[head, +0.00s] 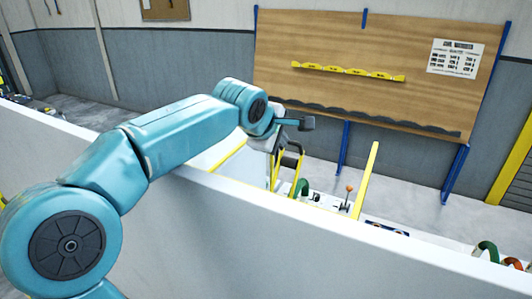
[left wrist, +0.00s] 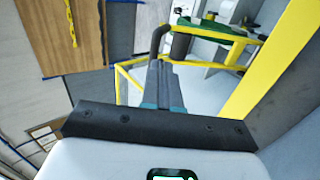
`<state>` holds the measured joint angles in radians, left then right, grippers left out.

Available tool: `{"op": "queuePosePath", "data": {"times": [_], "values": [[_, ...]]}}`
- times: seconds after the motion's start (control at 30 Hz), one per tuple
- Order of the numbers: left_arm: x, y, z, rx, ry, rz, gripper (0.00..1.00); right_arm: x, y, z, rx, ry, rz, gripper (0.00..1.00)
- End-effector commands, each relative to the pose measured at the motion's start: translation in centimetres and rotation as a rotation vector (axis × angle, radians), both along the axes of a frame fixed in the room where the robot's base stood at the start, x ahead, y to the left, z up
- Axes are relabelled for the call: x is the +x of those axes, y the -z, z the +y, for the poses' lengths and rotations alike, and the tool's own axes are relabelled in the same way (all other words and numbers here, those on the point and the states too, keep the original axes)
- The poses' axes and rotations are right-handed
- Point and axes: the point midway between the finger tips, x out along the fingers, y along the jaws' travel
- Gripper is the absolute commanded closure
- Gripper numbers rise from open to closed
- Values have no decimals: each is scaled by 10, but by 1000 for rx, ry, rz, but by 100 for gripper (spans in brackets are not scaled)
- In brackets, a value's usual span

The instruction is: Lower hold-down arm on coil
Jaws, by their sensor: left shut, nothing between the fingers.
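My left gripper (head: 306,123) reaches over a white wall from the left in the head view. In the left wrist view its grey fingers (left wrist: 160,68) are together with nothing between them. Beyond the fingers is a yellow tubular frame (left wrist: 225,38) with a black bent bar (left wrist: 158,40). The fingers look close to this bar, but I cannot tell if they touch it. Part of the yellow frame (head: 299,163) also shows below the gripper in the head view. I cannot clearly make out the hold-down arm or a coil. My right gripper is not in view.
The white wall (head: 330,228) crosses in front of the machine and hides its lower part. A yellow post (head: 365,180) stands behind it beside an orange-knobbed lever (head: 348,190) and a green hose (head: 302,187). A wooden board (head: 370,55) on blue posts stands farther back.

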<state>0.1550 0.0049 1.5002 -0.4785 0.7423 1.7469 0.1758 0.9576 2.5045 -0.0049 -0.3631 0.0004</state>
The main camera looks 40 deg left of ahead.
Motion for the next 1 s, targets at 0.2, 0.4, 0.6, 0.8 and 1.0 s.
{"op": "queuePosePath", "data": {"times": [0.2,0.4,0.6,0.8,1.0], "values": [[18,3,6,1,-1,0,100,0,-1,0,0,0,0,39],[17,3,6,0,0,-1,100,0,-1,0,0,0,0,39],[16,1,5,1,0,-3,100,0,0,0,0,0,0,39],[-5,-18,-1,1,0,-9,100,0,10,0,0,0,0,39],[-43,-55,-12,-1,2,-9,100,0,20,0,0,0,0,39]]}}
